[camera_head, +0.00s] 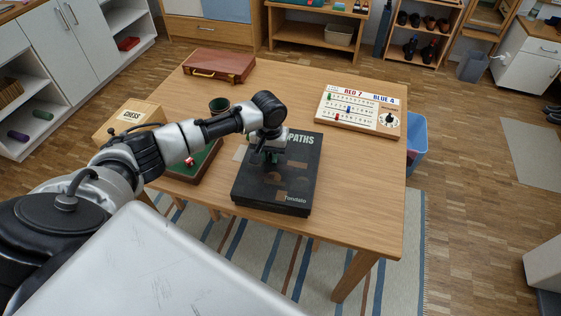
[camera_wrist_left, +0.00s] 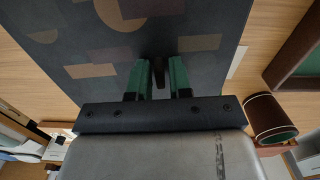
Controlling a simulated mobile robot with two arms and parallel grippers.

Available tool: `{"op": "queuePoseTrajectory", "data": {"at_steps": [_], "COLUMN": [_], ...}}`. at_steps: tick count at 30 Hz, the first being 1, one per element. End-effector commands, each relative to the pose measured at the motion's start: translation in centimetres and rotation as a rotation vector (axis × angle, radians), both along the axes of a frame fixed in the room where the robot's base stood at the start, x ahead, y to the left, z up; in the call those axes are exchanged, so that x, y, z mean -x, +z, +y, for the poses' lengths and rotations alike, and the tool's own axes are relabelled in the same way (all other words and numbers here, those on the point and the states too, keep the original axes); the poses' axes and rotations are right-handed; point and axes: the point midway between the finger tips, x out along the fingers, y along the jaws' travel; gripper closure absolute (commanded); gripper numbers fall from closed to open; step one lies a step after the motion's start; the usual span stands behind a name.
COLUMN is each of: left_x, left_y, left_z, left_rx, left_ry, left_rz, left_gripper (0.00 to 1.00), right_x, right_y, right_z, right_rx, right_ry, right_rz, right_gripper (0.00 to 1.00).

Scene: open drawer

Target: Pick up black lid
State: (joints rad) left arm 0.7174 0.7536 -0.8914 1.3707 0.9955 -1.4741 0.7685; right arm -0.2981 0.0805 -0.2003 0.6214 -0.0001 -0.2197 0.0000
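The black lid (camera_head: 295,176) lies flat on the game box on the wooden table. It bears brown and tan shapes and the letters "PATHS". My left gripper (camera_head: 272,156) points down over the lid's left part. In the left wrist view the lid (camera_wrist_left: 170,40) fills the upper middle. The two green fingers of my left gripper (camera_wrist_left: 160,75) are close together, with a small dark upright piece between them. Whether they press on it is unclear. My right gripper is not in view.
A red-brown case (camera_head: 219,66), a dark cup (camera_head: 219,104), a green-lined tray (camera_head: 196,166) and a chess box (camera_head: 130,118) stand left on the table (camera_head: 365,195). A white scoreboard (camera_head: 358,110) lies at the right. The table's front right is clear.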

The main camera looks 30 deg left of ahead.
Motion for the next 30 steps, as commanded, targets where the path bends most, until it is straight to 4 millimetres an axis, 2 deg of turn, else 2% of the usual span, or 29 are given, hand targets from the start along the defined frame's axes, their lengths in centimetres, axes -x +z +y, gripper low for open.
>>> {"op": "queuePoseTrajectory", "data": {"at_steps": [1,3,4,17,20,25,30], "left_x": [0.0,0.0,0.0,-0.1,-0.1,-0.1,1.5], "left_y": [0.0,0.0,0.0,0.6,1.4,4.2,6.4], "left_z": [0.0,0.0,0.0,0.0,0.0,0.0,-3.5], "left_rx": [0.000,0.000,0.000,0.001,0.001,0.001,0.005], "left_ry": [0.000,0.000,0.000,0.000,0.000,0.000,-0.007], "left_rz": [0.000,0.000,0.000,-0.003,-0.003,-0.006,-0.005], "left_gripper": [0.88,0.99,1.00,1.00,1.00,1.00,1.00], "right_x": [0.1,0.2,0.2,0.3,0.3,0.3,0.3], "right_y": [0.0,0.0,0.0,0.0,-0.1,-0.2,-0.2], "right_z": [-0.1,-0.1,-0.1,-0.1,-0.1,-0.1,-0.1], "right_rx": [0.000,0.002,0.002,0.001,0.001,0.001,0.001], "right_ry": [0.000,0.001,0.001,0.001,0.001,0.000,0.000], "right_rz": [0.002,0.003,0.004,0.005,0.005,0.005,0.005], "right_gripper": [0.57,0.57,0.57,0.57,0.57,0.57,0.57]}}
